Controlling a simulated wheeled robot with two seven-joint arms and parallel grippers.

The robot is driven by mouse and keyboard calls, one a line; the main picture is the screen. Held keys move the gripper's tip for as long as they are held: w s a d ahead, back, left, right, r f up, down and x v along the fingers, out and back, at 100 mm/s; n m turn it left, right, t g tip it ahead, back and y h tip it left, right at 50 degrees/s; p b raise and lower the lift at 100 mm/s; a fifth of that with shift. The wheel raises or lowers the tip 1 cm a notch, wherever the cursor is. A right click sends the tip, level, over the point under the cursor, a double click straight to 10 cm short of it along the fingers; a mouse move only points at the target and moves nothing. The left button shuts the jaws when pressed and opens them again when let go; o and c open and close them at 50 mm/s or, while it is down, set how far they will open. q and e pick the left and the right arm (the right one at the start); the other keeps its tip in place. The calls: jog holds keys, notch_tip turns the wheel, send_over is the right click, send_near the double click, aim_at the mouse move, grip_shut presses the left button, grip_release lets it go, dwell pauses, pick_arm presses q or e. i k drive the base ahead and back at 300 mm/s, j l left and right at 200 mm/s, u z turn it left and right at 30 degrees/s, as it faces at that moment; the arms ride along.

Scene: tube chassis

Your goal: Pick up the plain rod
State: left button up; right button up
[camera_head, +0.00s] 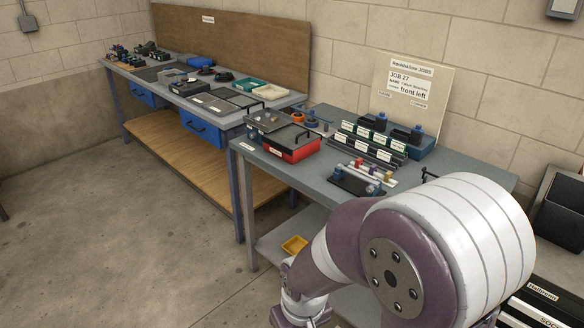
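I cannot pick out the plain rod for sure. Several small long parts lie on the grey-green workbench (318,180), too small to tell apart. A pale bar with coloured pieces (372,172) lies near the middle of that bench, and a dark rack with white labels (366,149) stands behind it. One of my arms (392,262), purple and white, fills the lower right and hides the bench's front right part. Neither of my grippers shows.
A job sign (411,92) reading "JOB 27" and "front left" stands at the back. A second bench (236,119) with trays is at left. A yellow bin (295,244) sits below. The left floor is clear.

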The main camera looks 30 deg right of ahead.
aim_at(349, 170)
jog(key=i+j+z, duration=0.1)
jog(key=i, duration=0.35)
jog(key=i+j+z, duration=0.1)
jog(key=i+j, duration=0.5)
jog(key=i, duration=0.25)
jog(key=i+z, duration=0.15)
jog(key=z, duration=0.3)
jog(key=i+z, duration=0.2)
jog(key=z, duration=0.25)
jog(key=i+j+z, duration=0.1)
jog(key=z, duration=0.4)
jog(key=i+j+z, duration=0.15)
jog(key=z, duration=0.3)
jog(key=i+j+z, duration=0.15)
jog(key=z, duration=0.3)
jog(key=i+j+z, duration=0.15)
jog(key=z, duration=0.25)
jog(key=i+j+z, duration=0.1)
jog(key=j+z, duration=0.2)
jog(key=z, duration=0.15)
jog(key=i+j+z, duration=0.1)
jog(key=j+z, duration=0.5)
jog(key=z, duration=0.2)
jog(key=j+z, duration=0.45)
jog(key=l, duration=0.1)
